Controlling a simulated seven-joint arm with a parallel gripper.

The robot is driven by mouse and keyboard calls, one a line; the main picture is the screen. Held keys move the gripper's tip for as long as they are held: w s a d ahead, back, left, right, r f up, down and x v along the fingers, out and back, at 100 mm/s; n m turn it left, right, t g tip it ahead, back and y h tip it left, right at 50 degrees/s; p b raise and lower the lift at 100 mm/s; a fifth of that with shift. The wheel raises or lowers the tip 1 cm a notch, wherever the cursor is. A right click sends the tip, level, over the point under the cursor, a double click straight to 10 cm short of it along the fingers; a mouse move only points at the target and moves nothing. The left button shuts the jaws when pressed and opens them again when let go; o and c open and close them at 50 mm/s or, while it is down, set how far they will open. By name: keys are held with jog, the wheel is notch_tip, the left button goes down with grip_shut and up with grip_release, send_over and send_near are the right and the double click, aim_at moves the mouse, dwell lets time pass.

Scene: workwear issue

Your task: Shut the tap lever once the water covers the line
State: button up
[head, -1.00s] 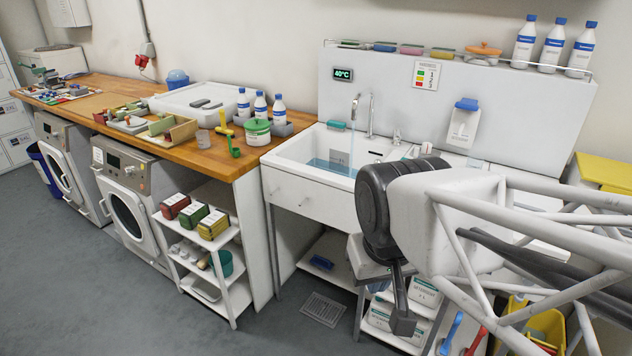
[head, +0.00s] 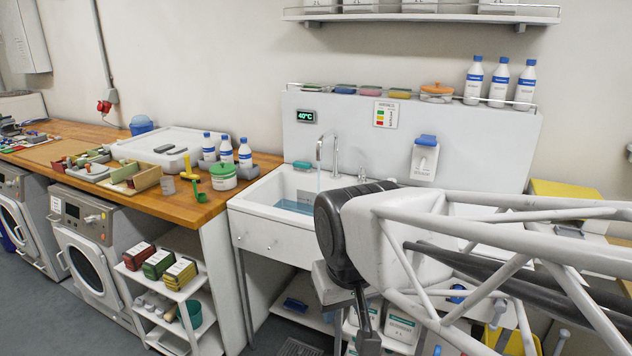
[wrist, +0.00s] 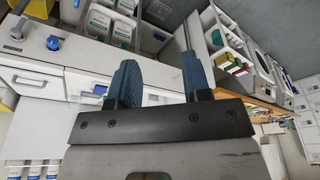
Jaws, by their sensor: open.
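The chrome tap (head: 319,150) stands at the back of the white sink (head: 262,203) in the head view, and a thin stream runs from its spout. Blue water (head: 293,206) lies in the basin. A small chrome fitting (head: 362,172) stands right of the tap; I cannot tell if it is the lever. My arm hides the right part of the basin, and I cannot make out the line. My gripper is open and empty in the wrist view (wrist: 160,75), with its two blue fingers apart. It is in front of the sink, away from the tap.
A soap dispenser (head: 425,158) and a 40°C display (head: 306,116) are on the splashback. White bottles (head: 498,83) stand on its ledge. A shelf (head: 420,18) hangs above.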

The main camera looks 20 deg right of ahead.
jog(key=w+d+r+m, duration=0.1)
jog(key=w+d+r, duration=0.25)
jog(key=w, duration=0.65)
jog(key=w+d+r, duration=0.2)
jog(key=w+r, duration=0.2)
jog(key=w, duration=0.6)
jog(key=m+h, duration=0.3)
jog(key=m, duration=0.1)
send_over(363, 173)
jog(key=s+a, duration=0.2)
jog(key=a, duration=0.1)
notch_tip(363, 173, down, 15)
jog(key=shift+s+d, duration=0.15)
jog(key=shift+f, duration=0.1)
jog(key=shift+x, duration=3.75)
jog(key=shift+d, duration=0.15)
grip_shut()
